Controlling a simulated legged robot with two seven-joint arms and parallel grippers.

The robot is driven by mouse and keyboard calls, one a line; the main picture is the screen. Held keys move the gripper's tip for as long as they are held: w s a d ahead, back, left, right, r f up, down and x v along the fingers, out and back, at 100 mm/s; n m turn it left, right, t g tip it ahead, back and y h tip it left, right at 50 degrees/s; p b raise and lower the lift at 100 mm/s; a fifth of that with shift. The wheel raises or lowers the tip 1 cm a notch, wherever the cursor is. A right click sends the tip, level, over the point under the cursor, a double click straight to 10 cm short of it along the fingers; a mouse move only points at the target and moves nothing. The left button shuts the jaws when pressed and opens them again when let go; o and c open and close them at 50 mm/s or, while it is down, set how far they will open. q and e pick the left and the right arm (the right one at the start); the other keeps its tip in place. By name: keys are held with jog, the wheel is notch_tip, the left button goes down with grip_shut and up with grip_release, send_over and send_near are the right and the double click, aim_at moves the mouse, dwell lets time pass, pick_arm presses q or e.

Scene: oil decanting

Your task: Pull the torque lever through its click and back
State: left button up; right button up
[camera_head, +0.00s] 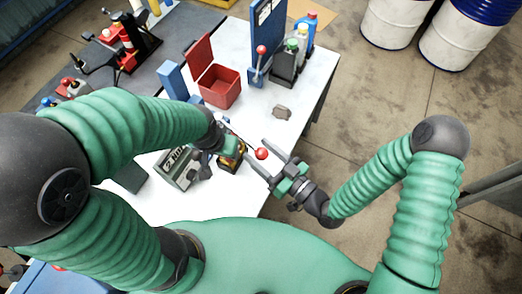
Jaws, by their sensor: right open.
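A torque tester with a lettered face (178,166) stands on the white table, partly hidden by my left arm. A red ball knob (261,154) shows to the right of it; the lever below it is mostly hidden. My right gripper (260,156) is open, with its two fingers spread on either side of the red knob as seen from above. Whether either finger touches it I cannot tell. My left gripper (229,150) is over the table next to the tester, beside a yellow and dark part (232,161); its fingers are too hidden to judge.
A red open bin (219,88), a blue stand with another red-knobbed lever (257,72), and small bottles (288,62) stand further back. A grey lump (281,113) lies on the white table (300,128). Drums (462,35) stand on the floor at the upper right.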

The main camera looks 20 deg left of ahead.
jog(key=shift+d, duration=0.15)
jog(key=shift+c, duration=0.5)
jog(key=shift+c, duration=1.3)
grip_shut()
